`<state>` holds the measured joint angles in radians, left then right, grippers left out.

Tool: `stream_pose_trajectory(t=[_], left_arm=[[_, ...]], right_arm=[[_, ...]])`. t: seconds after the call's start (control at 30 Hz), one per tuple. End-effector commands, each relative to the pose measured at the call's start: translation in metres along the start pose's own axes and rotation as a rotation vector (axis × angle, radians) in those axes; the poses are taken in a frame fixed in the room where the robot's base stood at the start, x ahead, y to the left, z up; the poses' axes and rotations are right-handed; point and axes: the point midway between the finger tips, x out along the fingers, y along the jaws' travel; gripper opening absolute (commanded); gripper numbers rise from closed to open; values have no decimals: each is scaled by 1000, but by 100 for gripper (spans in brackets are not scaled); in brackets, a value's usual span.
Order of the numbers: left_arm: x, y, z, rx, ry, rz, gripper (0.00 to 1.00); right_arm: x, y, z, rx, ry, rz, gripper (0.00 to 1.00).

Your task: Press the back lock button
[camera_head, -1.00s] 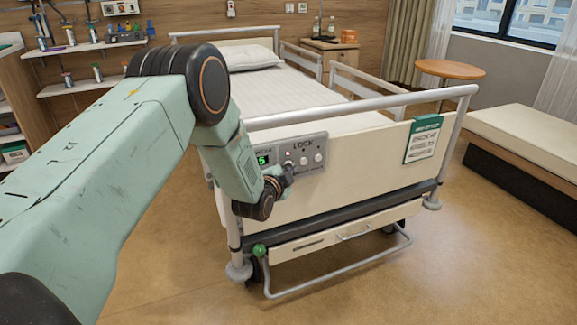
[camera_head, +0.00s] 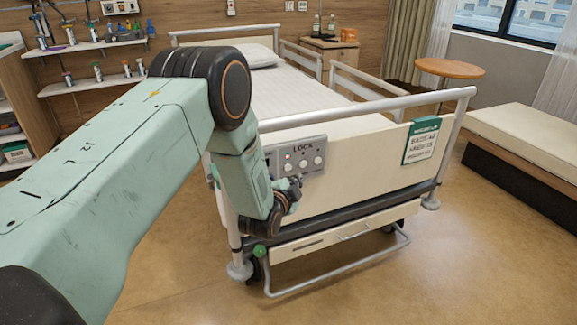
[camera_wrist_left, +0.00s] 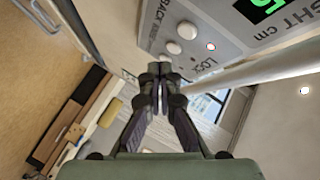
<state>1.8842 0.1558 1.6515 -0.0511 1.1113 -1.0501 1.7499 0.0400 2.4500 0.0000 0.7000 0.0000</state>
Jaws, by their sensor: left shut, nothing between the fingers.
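My left gripper (camera_head: 297,182) is shut and empty, just below the buttons in the head view. Its fingertips (camera_wrist_left: 159,72) look apart from both buttons. My right gripper is out of view.
The bed's grey end rail (camera_head: 370,106) runs above the panel. A green-and-white sign (camera_head: 421,140) hangs at the footboard's right. A bench (camera_head: 525,140) stands at the right. The floor in front is clear.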

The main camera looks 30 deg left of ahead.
Motion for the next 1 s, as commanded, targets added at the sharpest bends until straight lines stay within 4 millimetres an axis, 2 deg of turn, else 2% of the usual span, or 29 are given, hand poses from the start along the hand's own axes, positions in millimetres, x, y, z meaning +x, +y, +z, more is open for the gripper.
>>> stream_pose_trajectory(t=[0.23, 0.67, 1.0], left_arm=[[-13, 9, -9, 1, -1, 2, 0], [-17, 11, -13, 1, 0, 2, 0], [-43, 21, -36, 0, 1, 3, 0]], right_arm=[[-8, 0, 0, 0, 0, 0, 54], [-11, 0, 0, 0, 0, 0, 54], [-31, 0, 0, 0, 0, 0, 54]])
